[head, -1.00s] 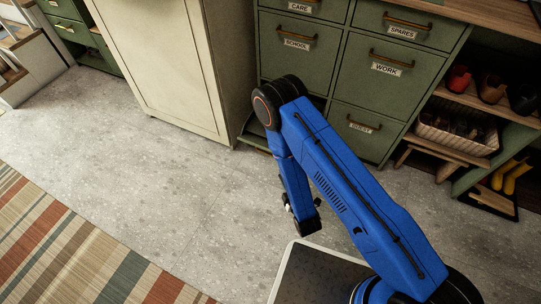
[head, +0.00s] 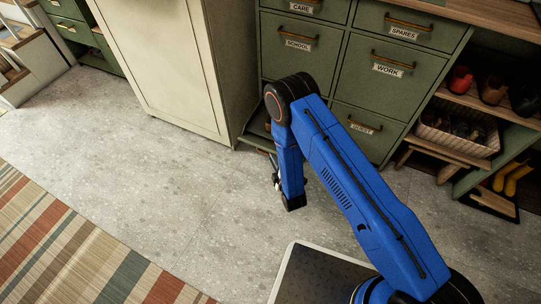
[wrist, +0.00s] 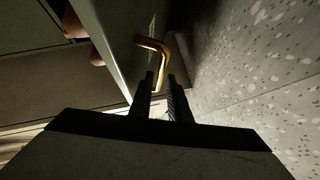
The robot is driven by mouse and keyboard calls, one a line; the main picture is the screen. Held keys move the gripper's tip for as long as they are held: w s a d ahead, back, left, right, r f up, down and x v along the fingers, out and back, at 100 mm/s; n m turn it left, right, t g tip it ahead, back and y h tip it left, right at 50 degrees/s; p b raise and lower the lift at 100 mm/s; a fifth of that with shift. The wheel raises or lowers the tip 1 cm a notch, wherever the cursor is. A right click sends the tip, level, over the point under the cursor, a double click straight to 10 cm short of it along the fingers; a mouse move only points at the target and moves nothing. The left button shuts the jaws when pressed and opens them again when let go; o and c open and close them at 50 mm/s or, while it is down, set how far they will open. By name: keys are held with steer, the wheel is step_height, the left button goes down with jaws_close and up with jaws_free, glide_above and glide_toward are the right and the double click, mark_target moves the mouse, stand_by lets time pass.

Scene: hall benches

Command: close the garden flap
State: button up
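The garden flap seems to be the low green front at the bottom left of the cabinet, standing out from it; its edge (head: 256,143) shows in the head view, mostly hidden behind my arm, and no label is readable. In the wrist view a green panel (wrist: 115,35) carries a brass bar handle (wrist: 153,45). My gripper (wrist: 161,82) is open there, with its two fingers apart at the handle's near end. I cannot tell whether they touch it. In the head view my gripper (head: 276,180) hangs low before the cabinet.
Green drawers labelled School (head: 301,42), Work (head: 386,65) and Guest (head: 359,127) are shut. A cream cabinet (head: 165,60) stands to the left. Open shelves with shoes and a basket (head: 457,132) are on the right. Grey floor (head: 130,170) is clear; a striped rug (head: 60,245) lies front left.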

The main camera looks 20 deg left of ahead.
steer(key=shift+x, duration=2.05)
jaws_close()
steer(key=shift+r, duration=0.1)
